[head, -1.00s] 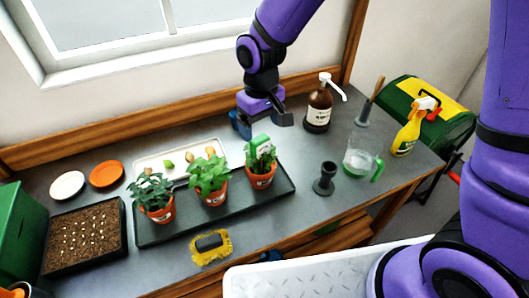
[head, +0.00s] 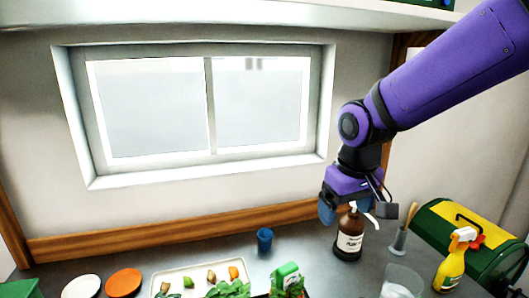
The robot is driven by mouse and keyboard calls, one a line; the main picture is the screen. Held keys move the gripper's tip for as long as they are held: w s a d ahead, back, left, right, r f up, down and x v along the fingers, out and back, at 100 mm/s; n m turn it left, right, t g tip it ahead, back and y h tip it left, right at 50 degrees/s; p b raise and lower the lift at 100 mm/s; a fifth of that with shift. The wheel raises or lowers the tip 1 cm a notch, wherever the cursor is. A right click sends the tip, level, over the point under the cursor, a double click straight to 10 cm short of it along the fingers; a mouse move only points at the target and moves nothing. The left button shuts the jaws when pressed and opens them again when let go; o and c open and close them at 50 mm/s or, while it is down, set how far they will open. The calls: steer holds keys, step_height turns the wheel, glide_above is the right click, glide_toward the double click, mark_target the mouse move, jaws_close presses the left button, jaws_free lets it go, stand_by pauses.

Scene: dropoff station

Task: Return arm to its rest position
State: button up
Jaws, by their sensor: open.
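My purple arm comes in from the upper right.
A window (head: 205,108) is behind the bench, with a shelf (head: 250,12) above. A white tray (head: 170,273), plants, an orange plate (head: 123,282), a yellow spray bottle (head: 452,268) and a green toolbox (head: 470,240) crowd the bench area.

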steer(key=s+d+r+m+t, duration=0.1)
steer(key=s+d+r+m, duration=0.1)
steer(key=s+d+r, duration=0.2)
steer(key=s+d+r+m+t, duration=0.2)
steer(key=s+d+r, duration=0.3)
steer(key=s+d, duration=0.5)
steer(key=shift+s+d+r+t, duration=0.2)
steer(key=shift+s+t, duration=0.1)
steer(key=shift+s, duration=0.65)
steer(key=shift+a, duration=0.1)
